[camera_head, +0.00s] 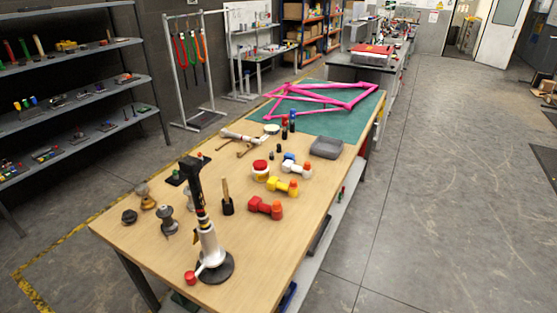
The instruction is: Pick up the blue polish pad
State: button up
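No thing in the camera_head view is plainly a polish pad. A small blue piece (289,157) shows at the left end of a white dumbbell-shaped tool (299,168), on the right half of the wooden bench (140,246). I cannot tell whether this blue piece is the pad or part of the tool. Small blue-topped items (292,124) also stand near the front edge of the green mat (325,117). My gripper is not in view.
A yellow tool (283,187), a red tool (265,208), a red-lidded jar (260,171) and a grey tray (326,148) surround the blue piece. A tall black-and-white stand (212,252) rises at the near end. A pink frame (320,97) lies on the mat. Floor (410,220) to the right is clear.

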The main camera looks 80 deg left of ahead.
aim_at(289, 155)
jog(key=i+j+u, duration=0.25)
jog(key=i+u, duration=0.25)
jog(key=i+j+u, duration=0.15)
jog(key=i+u, duration=0.15)
jog(key=u, duration=0.2)
jog(key=i+u, duration=0.9)
jog(key=i+l+u, duration=0.15)
jog(key=i+u, duration=0.2)
jog(key=i+l+u, duration=0.25)
jog(key=i+u, duration=0.3)
jog(key=u, duration=0.3)
jog(key=i+u, duration=0.15)
jog(key=u, duration=0.3)
jog(key=i+l+u, duration=0.1)
jog(key=u, duration=0.35)
jog(key=i+l+u, duration=0.15)
jog(key=u, duration=0.3)
jog(key=i+l+u, duration=0.15)
jog(key=u, duration=0.3)
jog(key=i+l+u, duration=0.1)
jog(key=u, duration=0.3)
jog(key=i+l+u, duration=0.2)
jog(key=u, duration=0.2)
